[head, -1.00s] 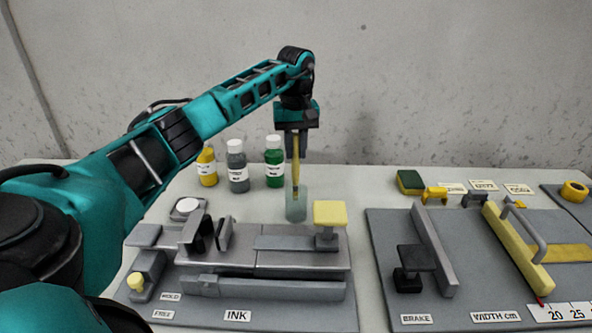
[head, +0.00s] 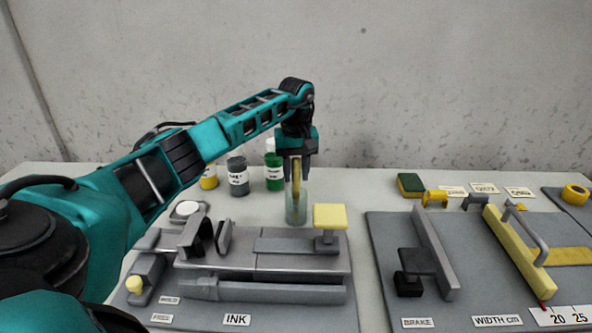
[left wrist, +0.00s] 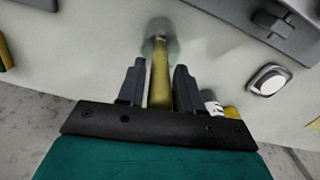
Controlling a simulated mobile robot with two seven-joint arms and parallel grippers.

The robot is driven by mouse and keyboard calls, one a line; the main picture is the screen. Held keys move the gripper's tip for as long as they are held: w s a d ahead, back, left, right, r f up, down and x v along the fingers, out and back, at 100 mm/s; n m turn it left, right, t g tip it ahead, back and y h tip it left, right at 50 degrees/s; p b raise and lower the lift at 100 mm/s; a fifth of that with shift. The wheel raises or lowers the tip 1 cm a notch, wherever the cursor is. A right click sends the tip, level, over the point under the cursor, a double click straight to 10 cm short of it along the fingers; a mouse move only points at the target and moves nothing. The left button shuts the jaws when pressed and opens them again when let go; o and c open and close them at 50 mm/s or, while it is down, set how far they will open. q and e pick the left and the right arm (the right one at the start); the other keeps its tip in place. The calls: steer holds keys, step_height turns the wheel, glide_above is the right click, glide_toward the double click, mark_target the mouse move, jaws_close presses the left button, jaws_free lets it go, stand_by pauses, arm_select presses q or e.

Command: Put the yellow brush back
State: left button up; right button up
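The yellow brush (head: 296,180) stands nearly upright with its lower part inside the clear glass jar (head: 302,212). In the left wrist view the brush (left wrist: 160,80) runs down into the jar (left wrist: 161,28). My left gripper (head: 297,172) points down over the jar, with its fingers on either side of the brush's upper part. In the left wrist view the gripper (left wrist: 160,82) shows narrow gaps between fingers and brush, so it looks slightly open around it. The brush's top end is hidden by the gripper. My right gripper is not in view.
Yellow, grey and green ink bottles (head: 238,175) stand left of the jar, close to my left arm. The INK board (head: 290,318) with its yellow-topped knob (head: 330,216) lies just in front. Another grey board (head: 470,300) is at right.

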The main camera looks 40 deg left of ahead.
arm_select(q)
steer(key=shift+o, duration=1)
steer(key=shift+r, duration=0.25)
step_height(320, 180, up, 12)
steer(key=shift+d+f+p, duration=0.1)
steer(key=shift+p, duration=0.45)
